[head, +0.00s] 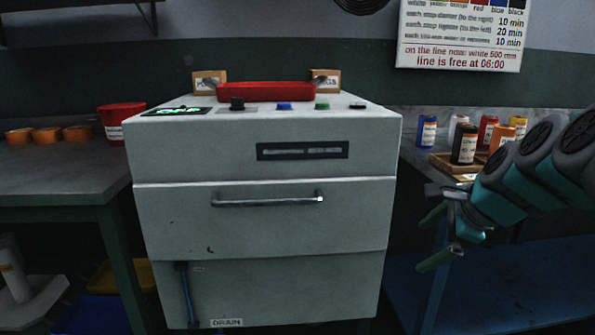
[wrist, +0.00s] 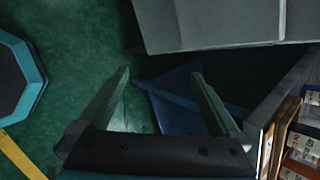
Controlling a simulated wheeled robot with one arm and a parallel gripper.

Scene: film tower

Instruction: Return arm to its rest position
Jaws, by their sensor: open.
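My gripper (head: 437,238) is at the right of the head view, in front of the right-hand bench and beside the grey machine's right side. Its two fingers are apart with nothing between them. In the wrist view my gripper (wrist: 160,95) is open over the green floor and a blue lower shelf. My arm comes in from the right edge of the head view, bent, with dark joints and teal links.
The grey machine (head: 265,225) with a drawer handle fills the middle. A red tray (head: 265,92) lies on top. The right bench holds a wooden rack (head: 440,160) and several coloured canisters close behind my arm.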

